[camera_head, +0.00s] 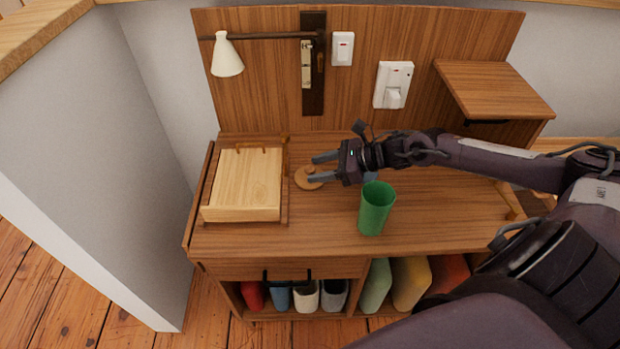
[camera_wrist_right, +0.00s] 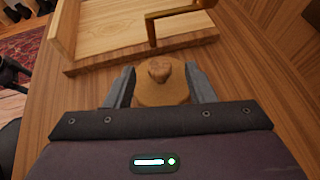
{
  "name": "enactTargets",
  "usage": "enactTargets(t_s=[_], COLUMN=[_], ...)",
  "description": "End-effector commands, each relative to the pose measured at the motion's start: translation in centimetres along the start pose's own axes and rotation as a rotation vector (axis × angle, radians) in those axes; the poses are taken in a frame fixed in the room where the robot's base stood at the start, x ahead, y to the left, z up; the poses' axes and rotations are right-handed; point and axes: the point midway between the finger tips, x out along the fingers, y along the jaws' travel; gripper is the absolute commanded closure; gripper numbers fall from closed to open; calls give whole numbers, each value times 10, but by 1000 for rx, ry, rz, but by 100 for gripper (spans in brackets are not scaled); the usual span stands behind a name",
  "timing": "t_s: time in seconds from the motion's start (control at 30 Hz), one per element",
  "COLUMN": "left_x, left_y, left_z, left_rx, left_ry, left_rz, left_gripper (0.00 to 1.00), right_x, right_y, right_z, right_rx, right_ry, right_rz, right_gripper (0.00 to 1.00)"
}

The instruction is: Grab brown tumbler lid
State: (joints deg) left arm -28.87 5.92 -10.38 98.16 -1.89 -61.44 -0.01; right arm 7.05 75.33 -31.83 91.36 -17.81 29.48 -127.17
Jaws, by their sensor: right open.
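The brown tumbler lid (camera_head: 304,179) is a flat round disc lying on the wooden desk top, just right of the wooden box. In the right wrist view the lid (camera_wrist_right: 160,92) shows a small knob (camera_wrist_right: 159,71) on top. My right gripper (camera_head: 317,169) is open, and its two fingers stand on either side of the lid in the right wrist view (camera_wrist_right: 160,84). I cannot tell whether the fingers touch it. A green tumbler (camera_head: 376,208) stands upright on the desk, right of the lid and in front of my right gripper. My left gripper is not in view.
A light wooden box (camera_head: 241,214) with a bar handle sits in a frame at the desk's left. A white lamp (camera_head: 227,58) hangs above the box. The desk's (camera_head: 300,235) front middle is clear.

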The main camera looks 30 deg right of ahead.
Motion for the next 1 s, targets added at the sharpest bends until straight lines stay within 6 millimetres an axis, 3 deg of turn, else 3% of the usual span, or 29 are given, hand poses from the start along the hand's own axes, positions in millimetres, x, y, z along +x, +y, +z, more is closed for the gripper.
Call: enactTargets(t_s=[0.3,0.67,1.0], left_x=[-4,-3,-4], left_y=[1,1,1], left_z=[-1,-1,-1], left_rx=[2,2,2], left_ry=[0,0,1], left_rz=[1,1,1], left_gripper=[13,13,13], right_x=[6,6,4], right_y=[0,0,0], right_z=[0,0,4], right_rx=[-1,-1,-2], right_ry=[2,1,1], right_rz=[0,0,0], right_gripper=[51,96,98])
